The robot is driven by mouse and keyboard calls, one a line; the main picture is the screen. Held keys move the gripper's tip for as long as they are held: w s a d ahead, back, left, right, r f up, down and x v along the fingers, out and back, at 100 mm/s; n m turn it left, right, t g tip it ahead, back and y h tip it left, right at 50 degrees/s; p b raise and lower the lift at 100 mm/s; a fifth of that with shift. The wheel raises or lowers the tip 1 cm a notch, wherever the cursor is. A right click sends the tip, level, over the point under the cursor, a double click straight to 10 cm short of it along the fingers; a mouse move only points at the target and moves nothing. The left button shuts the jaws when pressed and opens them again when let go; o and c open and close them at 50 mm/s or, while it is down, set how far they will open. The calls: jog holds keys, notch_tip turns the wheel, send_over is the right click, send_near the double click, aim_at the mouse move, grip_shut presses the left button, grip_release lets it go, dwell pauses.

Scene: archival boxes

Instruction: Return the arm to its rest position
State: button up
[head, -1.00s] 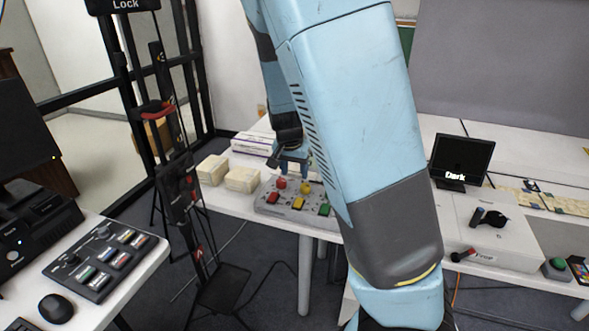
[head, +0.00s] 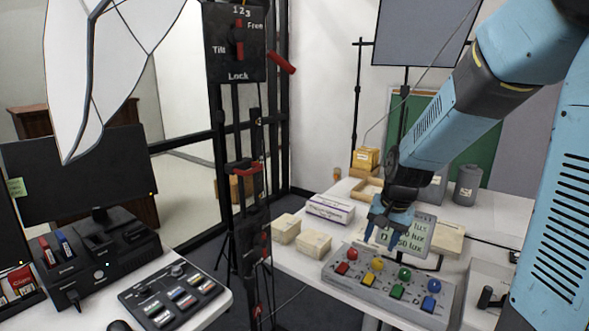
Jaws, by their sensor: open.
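My gripper (head: 383,238) is at the end of my blue arm, pointing down above the back edge of a grey button panel on the white table. Its fingers are apart and I see nothing between them. The arm comes in from the upper right and slopes down to the left, reaching out over the table. Whether the fingertips touch the panel is hard to tell; they appear above it.
The button panel (head: 378,297) has red, yellow, green and blue knobs. Two pale boxes (head: 314,243) lie left of it. A lux sign (head: 413,234) stands behind the gripper. A black stand (head: 235,90) rises at left centre, near a control box (head: 172,296).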

jog(key=s+d+r+n+t, duration=0.1)
jog(key=s+r+n, duration=0.1)
jog(key=s+r, duration=0.5)
jog(key=s+r+n+t+h, duration=0.1)
jog(key=s+r+n+t, duration=0.1)
jog(key=s+r, duration=0.6)
jog(key=s+n, duration=0.1)
jog(key=s, duration=0.3)
jog(key=shift+d+r, duration=0.25)
jog(key=shift+d, duration=0.1)
